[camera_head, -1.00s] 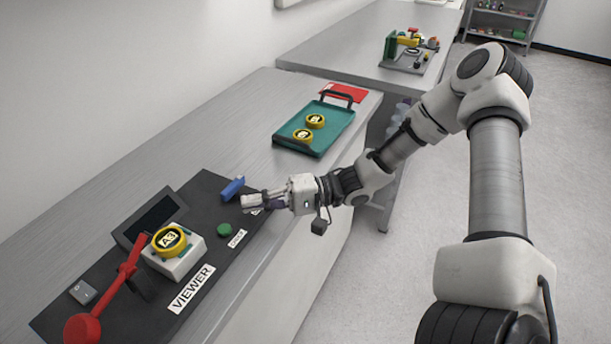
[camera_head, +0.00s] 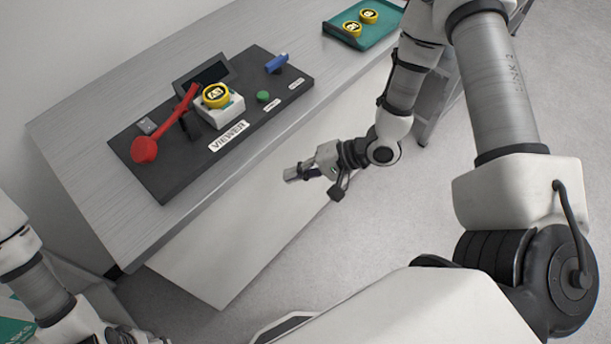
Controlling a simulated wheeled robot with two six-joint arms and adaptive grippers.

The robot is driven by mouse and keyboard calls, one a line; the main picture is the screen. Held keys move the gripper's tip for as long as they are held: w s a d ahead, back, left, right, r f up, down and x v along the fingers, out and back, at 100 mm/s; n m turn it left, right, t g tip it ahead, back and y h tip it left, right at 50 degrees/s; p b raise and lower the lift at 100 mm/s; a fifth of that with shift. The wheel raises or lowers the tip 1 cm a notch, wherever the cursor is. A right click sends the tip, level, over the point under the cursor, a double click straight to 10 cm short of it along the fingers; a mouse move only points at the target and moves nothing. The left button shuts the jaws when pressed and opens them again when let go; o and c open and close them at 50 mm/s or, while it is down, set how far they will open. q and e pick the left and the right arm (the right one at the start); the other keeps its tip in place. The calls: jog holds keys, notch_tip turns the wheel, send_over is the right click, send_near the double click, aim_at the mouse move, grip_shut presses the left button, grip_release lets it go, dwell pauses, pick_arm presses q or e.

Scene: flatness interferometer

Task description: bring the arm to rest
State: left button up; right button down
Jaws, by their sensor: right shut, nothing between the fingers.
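My right arm comes in from the right. Its gripper (camera_head: 291,176) is shut and empty, and it hangs in the air in front of the bench's front edge, below and to the right of the viewer. My left arm (camera_head: 40,285) shows at the lower left, folded close to my body. Its gripper's fingers cannot be made out.
The black viewer base (camera_head: 169,182) lies on the bench (camera_head: 80,125), with a red lever (camera_head: 145,149), a yellow disc (camera_head: 215,95) on a white block, a green button (camera_head: 263,96) and a blue handle (camera_head: 276,63). A teal tray (camera_head: 385,33) holds two yellow discs.

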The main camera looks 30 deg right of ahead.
pick_arm(q)
jog(key=shift+s+a+r+p, duration=0.1)
jog(key=shift+s+r+p, duration=0.1)
jog(key=shift+r+p, duration=0.15)
jog(key=shift+s+a+r+p, duration=0.1)
jog(key=shift+s+r+p, duration=0.1)
jog(key=shift+r, duration=0.25)
pick_arm(e)
jog(key=s+a+f+n+g+h, duration=0.1)
jog(key=s+f+h, duration=0.2)
jog(key=s+f, duration=0.2)
jog(key=shift+g, duration=0.3)
